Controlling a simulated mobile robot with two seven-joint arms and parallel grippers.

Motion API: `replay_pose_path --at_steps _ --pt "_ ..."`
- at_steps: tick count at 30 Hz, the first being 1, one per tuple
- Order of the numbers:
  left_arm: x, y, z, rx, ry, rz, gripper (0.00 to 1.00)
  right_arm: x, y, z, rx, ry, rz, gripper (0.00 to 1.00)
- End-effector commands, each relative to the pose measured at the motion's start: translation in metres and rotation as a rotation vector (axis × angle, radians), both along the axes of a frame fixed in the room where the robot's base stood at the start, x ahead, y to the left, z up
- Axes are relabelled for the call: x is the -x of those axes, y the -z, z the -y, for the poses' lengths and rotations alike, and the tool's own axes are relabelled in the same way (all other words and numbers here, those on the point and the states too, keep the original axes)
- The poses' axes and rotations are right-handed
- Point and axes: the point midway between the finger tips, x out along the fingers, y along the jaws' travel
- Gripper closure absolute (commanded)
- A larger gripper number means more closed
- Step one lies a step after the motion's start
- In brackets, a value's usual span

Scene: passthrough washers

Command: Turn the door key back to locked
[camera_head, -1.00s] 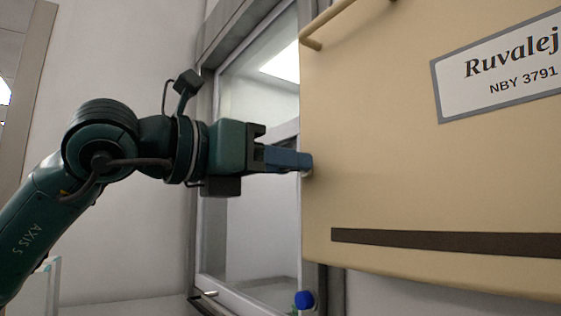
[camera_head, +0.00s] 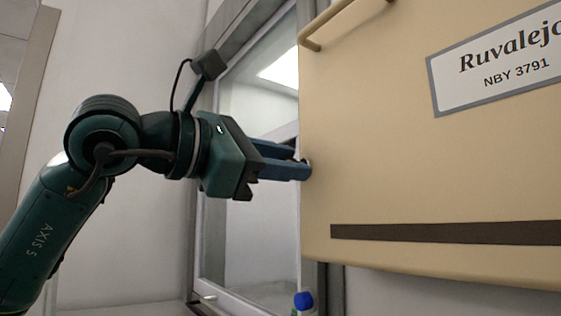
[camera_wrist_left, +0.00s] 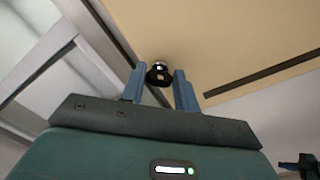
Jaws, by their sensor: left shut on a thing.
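The cream door panel (camera_head: 420,170) fills the right of the head view, with a sign and a dark stripe. The door key (camera_wrist_left: 158,73) sits at the panel's lower left edge, a small dark piece with a bright round lock behind it. My left gripper (camera_head: 305,168) reaches it from the left, its blue fingers tilted. In the left wrist view the two fingers (camera_wrist_left: 159,80) stand on either side of the key, shut on it. The fingers hide most of the key in the head view.
A grey-framed window (camera_head: 255,185) lies behind the left gripper. A bar handle (camera_head: 345,20) crosses the panel's top left. A blue-capped bottle (camera_head: 304,301) stands below the panel. A dark object (camera_wrist_left: 303,166) at the wrist view's lower right is unclear.

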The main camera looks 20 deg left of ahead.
Motion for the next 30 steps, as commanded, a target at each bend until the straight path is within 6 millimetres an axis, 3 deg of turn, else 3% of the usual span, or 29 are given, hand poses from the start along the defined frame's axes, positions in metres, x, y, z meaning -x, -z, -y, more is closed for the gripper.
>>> replay_pose_path --at_steps 18,30 --pt "0.0014 0.0003 0.0010 -0.449 0.000 0.354 0.92 0.0003 -0.0059 -0.0003 0.007 -0.002 0.001 1.00" --pt "0.0013 0.0016 0.0011 -0.631 0.000 0.495 0.92 0.0015 -0.0066 -0.0013 0.013 -0.006 -0.003 1.00"
